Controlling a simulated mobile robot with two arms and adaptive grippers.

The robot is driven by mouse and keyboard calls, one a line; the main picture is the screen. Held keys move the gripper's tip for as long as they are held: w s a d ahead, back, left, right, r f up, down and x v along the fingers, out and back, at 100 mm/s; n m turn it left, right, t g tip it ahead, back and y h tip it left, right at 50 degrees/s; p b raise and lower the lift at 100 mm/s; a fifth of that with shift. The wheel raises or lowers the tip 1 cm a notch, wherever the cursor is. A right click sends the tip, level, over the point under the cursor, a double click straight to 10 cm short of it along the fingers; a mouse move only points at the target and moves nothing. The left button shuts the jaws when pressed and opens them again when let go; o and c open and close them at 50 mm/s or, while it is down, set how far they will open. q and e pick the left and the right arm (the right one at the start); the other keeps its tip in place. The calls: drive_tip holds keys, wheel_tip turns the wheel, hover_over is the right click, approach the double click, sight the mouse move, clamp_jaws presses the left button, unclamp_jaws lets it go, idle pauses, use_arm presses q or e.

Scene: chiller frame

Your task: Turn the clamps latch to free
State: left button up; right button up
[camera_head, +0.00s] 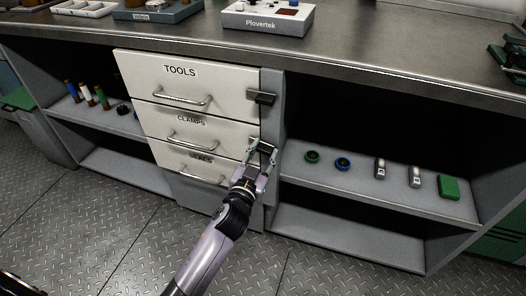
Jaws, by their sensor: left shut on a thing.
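The clamps drawer (180,132) is the middle of three white drawers, with a bar handle (194,141); it looks closed. My left gripper (262,152) is at the right edge of this drawer, its fingers shut around the clamps latch (266,146), a small dark piece on the grey post. The fingers hide most of the latch, and I cannot tell which way it is turned. My right gripper is not in view.
The tools drawer (150,77) above has its own dark latch (261,97). The seals drawer (173,156) is below. A right shelf (325,180) holds rings, small blocks and a green box (448,187). The counter (400,49) overhangs everything.

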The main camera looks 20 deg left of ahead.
use_arm(q)
drive_tip(key=m+p, duration=0.1)
drive_tip(key=m, duration=0.1)
drive_tip(key=shift+r+m, duration=0.2)
drive_tip(key=shift+m, duration=0.6)
drive_tip(key=m+p, duration=0.1)
drive_tip(key=m, duration=0.3)
drive_tip(key=shift+d+r+m, duration=0.1)
drive_tip(key=shift+d+m, duration=0.05)
drive_tip(key=shift+m, duration=0.15)
drive_tip(key=m+p, duration=0.1)
drive_tip(key=m, duration=0.3)
drive_tip(key=shift+d, duration=0.15)
drive_tip(key=m, duration=0.2)
drive_tip(key=shift+d+m, duration=0.1)
drive_tip(key=shift+m, duration=0.5)
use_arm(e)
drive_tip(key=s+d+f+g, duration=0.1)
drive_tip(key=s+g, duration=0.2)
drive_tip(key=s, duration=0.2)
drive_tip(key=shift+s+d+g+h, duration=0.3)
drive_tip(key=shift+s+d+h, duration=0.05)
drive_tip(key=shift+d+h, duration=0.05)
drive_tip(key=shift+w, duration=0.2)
